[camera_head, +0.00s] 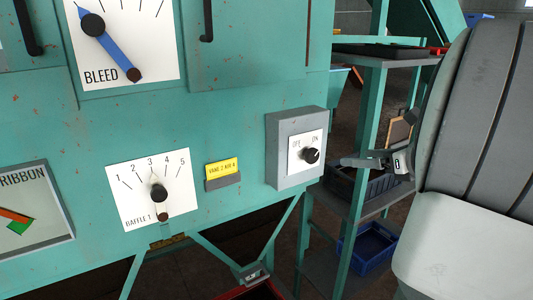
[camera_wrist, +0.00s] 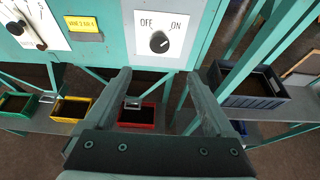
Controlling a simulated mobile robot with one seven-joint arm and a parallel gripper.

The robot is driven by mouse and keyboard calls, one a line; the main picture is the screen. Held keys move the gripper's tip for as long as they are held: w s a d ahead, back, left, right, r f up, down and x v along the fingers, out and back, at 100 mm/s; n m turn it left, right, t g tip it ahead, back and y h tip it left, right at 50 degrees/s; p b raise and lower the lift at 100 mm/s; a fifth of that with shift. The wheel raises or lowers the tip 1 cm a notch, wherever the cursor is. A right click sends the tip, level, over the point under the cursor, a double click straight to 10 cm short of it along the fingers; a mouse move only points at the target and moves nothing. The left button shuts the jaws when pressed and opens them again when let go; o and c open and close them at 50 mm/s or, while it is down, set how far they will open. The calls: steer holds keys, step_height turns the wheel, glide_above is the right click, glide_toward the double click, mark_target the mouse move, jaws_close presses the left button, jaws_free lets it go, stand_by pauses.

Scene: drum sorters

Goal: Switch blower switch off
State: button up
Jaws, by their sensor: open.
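The blower switch is likely the black knob (camera_head: 311,156) on a white OFF/ON plate, on a grey box (camera_head: 285,150) fixed to the teal machine. A pale mark on the knob points up and right, toward ON. The knob also shows in the wrist view (camera_wrist: 159,42), just beyond and between my fingertips. My gripper (camera_wrist: 160,80) is open and empty. In the head view my gripper (camera_head: 378,158) is right of the switch box and apart from it. No label reading "blower" is visible.
Left of the box are a yellow tag (camera_head: 222,167), the BAFFLE 1 lever (camera_head: 158,193) and the BLEED lever (camera_head: 110,45). A teal rack (camera_head: 370,130) stands behind my gripper. Red (camera_wrist: 136,119) and yellow (camera_wrist: 70,110) bins sit below. The space before the knob looks clear.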

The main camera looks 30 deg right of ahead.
mark_target(314, 157)
steer(key=p+x, duration=0.1)
steer(key=x, duration=1.5)
steer(key=shift+w+a+f, duration=0.1)
steer(key=shift+w+f, duration=0.1)
steer(key=shift+w, duration=0.1)
steer(key=c, duration=1.4)
